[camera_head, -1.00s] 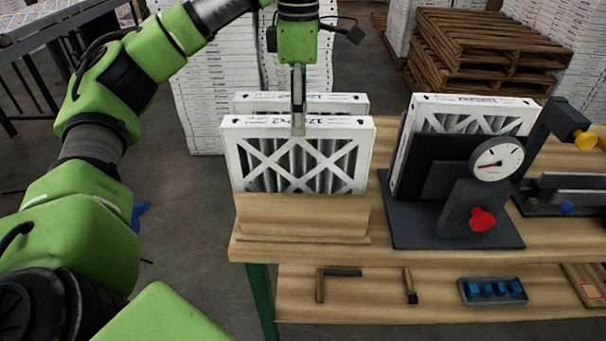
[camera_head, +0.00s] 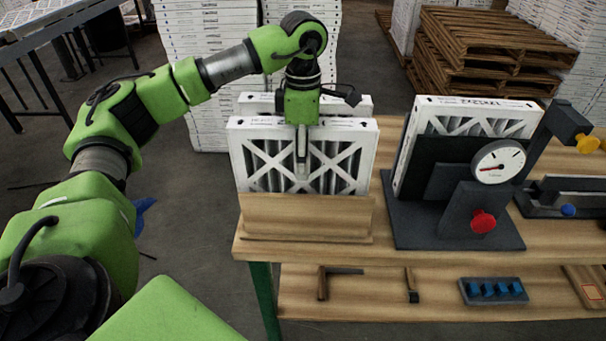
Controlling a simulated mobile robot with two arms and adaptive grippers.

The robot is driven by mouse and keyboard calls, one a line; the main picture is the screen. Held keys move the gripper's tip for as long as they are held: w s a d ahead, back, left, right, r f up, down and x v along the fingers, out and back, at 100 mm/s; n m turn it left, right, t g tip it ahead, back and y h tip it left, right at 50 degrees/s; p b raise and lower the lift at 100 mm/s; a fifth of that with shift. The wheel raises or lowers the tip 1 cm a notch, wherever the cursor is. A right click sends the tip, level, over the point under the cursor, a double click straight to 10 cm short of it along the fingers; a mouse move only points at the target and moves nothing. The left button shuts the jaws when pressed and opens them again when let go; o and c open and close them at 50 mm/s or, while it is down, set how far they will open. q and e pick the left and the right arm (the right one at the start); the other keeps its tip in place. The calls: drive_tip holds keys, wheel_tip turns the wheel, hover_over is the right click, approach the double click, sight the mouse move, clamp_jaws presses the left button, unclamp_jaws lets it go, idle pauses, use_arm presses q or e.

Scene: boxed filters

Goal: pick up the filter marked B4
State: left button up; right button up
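A white-framed filter (camera_head: 258,165) with a cross-braced, pleated face stands upright in a wooden holder (camera_head: 305,217) on the bench. A second white filter (camera_head: 256,103) stands just behind it, mostly hidden. A third white filter (camera_head: 475,115) stands in the dark gauge fixture to the right. Print on the top edges is too small to read, so I cannot tell which is B4. My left gripper (camera_head: 302,168) points down over the front filter, one finger overlapping its front face. The other finger is hidden, so I cannot tell whether it grips the frame. My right gripper is out of view.
The dark fixture (camera_head: 425,234) with a dial (camera_head: 498,163) and red knob (camera_head: 483,221) stands close on the right. A clamp-like device (camera_head: 560,200) is farther right. The lower shelf (camera_head: 390,299) holds tools and a tray of blue pieces (camera_head: 493,291). Pallets (camera_head: 480,50) stand behind.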

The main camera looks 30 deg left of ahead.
use_arm(q)
clamp_jaws()
